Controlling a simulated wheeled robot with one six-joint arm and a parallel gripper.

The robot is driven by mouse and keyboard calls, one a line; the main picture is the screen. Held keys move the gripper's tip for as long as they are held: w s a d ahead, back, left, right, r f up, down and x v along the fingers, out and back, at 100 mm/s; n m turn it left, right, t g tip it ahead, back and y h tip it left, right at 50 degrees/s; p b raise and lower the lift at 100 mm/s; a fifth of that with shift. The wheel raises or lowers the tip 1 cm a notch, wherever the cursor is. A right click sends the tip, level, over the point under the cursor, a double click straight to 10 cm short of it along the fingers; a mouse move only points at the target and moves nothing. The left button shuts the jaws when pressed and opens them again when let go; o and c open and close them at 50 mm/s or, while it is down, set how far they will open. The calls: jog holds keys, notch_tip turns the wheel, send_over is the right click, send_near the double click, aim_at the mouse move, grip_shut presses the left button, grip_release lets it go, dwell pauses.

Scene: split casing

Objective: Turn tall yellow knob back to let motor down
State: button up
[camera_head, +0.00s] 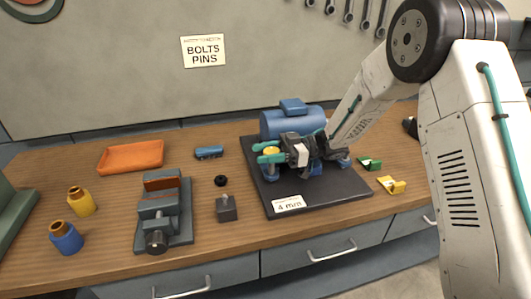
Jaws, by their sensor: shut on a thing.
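The blue motor (292,122) stands on a dark base plate (332,200) at the middle right of the bench. The tall yellow knob (270,152) is at the plate's left side, on a blue post (270,173). My gripper (269,154) reaches in from the right with its green fingers at the knob and is shut on it. The fingers cover part of the knob. My wrist hides the lower front of the motor, so its seating cannot be seen.
A grey vise (163,212) and a small dark block (226,208) stand left of the plate. An orange tray (131,157) and yellow and blue bottles (81,201) (66,238) are further left. Green and yellow brackets (370,163) (391,185) lie right of the plate.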

jog(key=o, duration=1)
jog(key=shift+r, duration=0.1)
jog(key=shift+r, duration=0.35)
notch_tip(320, 180, up, 3)
jog(key=shift+f, duration=0.1)
jog(key=s+d, duration=0.2)
jog(key=s, duration=0.5)
jog(key=s+d+r, duration=0.1)
jog(key=s+d, duration=0.1)
jog(key=s, duration=0.6)
jog(key=shift+d+r, duration=0.2)
jog(key=shift+d, duration=0.2)
